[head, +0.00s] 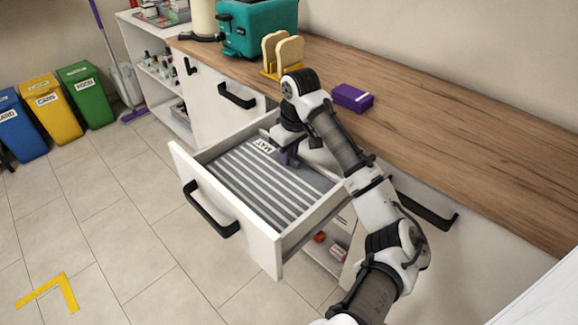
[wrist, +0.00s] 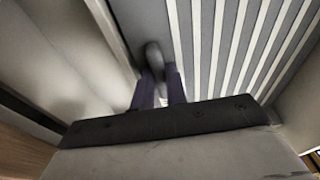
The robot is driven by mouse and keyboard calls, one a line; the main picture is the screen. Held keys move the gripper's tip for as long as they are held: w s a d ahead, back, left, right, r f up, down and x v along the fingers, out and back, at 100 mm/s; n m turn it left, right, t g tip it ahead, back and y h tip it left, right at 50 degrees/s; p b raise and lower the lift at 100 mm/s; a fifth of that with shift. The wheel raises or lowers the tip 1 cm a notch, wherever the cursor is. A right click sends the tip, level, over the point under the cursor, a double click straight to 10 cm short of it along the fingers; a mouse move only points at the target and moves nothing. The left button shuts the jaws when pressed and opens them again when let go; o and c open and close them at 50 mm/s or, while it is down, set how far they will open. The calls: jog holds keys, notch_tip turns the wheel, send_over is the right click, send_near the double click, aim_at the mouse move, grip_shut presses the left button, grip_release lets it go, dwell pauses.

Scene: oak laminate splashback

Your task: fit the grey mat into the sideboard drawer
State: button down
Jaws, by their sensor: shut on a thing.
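The grey mat (head: 255,185) with pale stripes and a MAT label lies inside the open sideboard drawer (head: 255,245), and looks nearly flat. In the wrist view the striped mat (wrist: 232,45) runs close along a pale drawer wall (wrist: 108,30). My gripper (head: 288,158) reaches down into the drawer near the mat's back edge, by the label. In the wrist view my gripper (wrist: 158,82) is shut on a dark rounded part at the mat's edge. The fingertips' exact contact is partly hidden, and I cannot tell whether every mat edge touches the drawer floor.
Above the drawer, the wooden worktop (head: 450,145) holds a purple box (head: 352,98), a yellow toast rack (head: 283,55) and a teal toaster (head: 258,28). The drawer's black handle (head: 210,210) sticks out in front. Coloured bins (head: 85,92) stand far left. The tiled floor in front is mostly clear.

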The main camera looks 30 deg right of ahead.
aim_at(289, 166)
jog(key=shift+f, duration=2.2)
jog(key=c, duration=1.7)
grip_release()
jog(key=shift+f, duration=0.1)
jog(key=r, duration=0.4)
jog(key=s+r, duration=0.1)
jog(key=r, duration=0.7)
jog(key=shift+s+d, duration=0.35)
